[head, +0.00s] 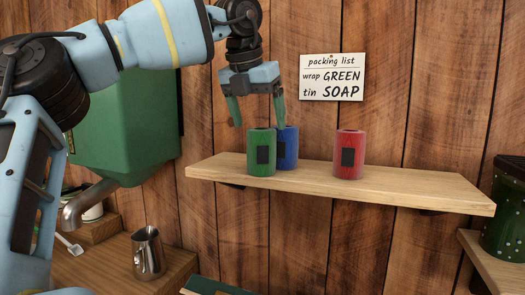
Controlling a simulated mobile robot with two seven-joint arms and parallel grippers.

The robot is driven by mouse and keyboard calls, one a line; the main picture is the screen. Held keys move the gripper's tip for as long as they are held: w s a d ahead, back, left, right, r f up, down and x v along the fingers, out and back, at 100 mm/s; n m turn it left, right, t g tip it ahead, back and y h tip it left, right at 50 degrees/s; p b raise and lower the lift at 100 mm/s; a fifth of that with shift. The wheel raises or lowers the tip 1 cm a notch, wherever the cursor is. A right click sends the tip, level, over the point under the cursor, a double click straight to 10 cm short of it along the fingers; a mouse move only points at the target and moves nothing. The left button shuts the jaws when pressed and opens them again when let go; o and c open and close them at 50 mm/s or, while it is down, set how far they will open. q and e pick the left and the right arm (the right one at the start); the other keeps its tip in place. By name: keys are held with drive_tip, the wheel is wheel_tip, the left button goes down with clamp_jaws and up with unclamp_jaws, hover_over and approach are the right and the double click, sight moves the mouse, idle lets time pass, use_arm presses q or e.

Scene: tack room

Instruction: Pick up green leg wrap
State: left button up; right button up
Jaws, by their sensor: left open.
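The green leg wrap (261,151) stands upright on the wooden shelf (410,183), near its left part. A blue wrap (288,149) stands right behind it and is partly hidden by it. A red wrap (349,154) stands farther right with a clear gap. My left gripper (257,112) points down just above the green and blue wraps. Its two fingers are spread apart with nothing between them. The right fingertip is close to the blue wrap's top; I cannot tell whether it touches. My right gripper is not in view.
A packing list card (332,77) on the wall reads wrap GREEN, tin SOAP. A metal pitcher (148,253) stands on a lower wooden surface at left. A dark green speckled container (506,212) is at the right edge. The shelf's right part is bare.

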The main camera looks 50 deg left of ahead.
sight(263, 146)
use_arm(q)
drive_tip(key=shift+d, duration=0.1)
drive_tip(key=shift+f, duration=0.3)
drive_tip(key=shift+a+p+x, duration=0.2)
drive_tip(key=shift+p+x, duration=0.15)
drive_tip(key=shift+x, duration=3.25)
drive_tip(key=shift+r, duration=0.15)
drive_tip(key=c, duration=1.1)
